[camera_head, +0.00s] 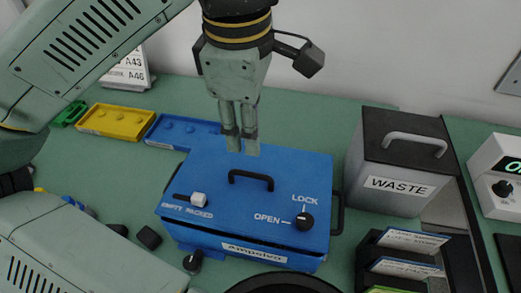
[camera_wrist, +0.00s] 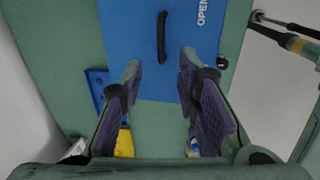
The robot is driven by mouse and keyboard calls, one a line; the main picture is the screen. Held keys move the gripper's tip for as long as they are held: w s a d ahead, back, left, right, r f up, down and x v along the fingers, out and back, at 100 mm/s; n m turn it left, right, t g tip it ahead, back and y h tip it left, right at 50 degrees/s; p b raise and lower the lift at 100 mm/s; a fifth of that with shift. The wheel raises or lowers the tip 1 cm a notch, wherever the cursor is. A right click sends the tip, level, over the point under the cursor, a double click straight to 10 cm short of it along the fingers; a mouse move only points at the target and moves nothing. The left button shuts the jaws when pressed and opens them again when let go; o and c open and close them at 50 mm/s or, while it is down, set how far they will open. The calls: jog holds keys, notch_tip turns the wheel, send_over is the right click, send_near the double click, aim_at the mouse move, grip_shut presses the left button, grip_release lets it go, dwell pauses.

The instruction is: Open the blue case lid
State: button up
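The blue case (camera_head: 265,247) stands on the green table with its lid (camera_head: 270,195) lying flat and shut. The lid has a black handle (camera_head: 251,179), also in the wrist view (camera_wrist: 162,38). A black knob (camera_head: 304,221) sits on the lid's right side beside the words LOCK and OPEN; its mark appears to face LOCK. A white slider (camera_head: 199,199) sits by EMPTY/PACKED. My gripper (camera_head: 241,150) points down above the lid's far edge, behind the handle, and touches neither. In the wrist view, its fingers (camera_wrist: 158,68) are apart with nothing between them.
The grey WASTE bin (camera_head: 397,170) stands right of the case. Black labelled holders (camera_head: 405,265) are at front right. A yellow tray (camera_head: 115,122) and a blue tray (camera_head: 183,131) lie at back left. Small dark parts (camera_head: 149,238) lie left of the case.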

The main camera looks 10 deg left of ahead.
aim_at(252, 173)
jog(key=f+b, duration=0.2)
jog(key=f, duration=0.1)
jog(key=f+b, duration=0.3)
jog(key=f, duration=0.1)
jog(key=w+f+b, duration=0.1)
jog(key=f+b, duration=0.2)
jog(key=shift+f, duration=0.35)
jog(key=shift+c, duration=0.4)
jog(key=shift+r, duration=0.1)
grip_shut()
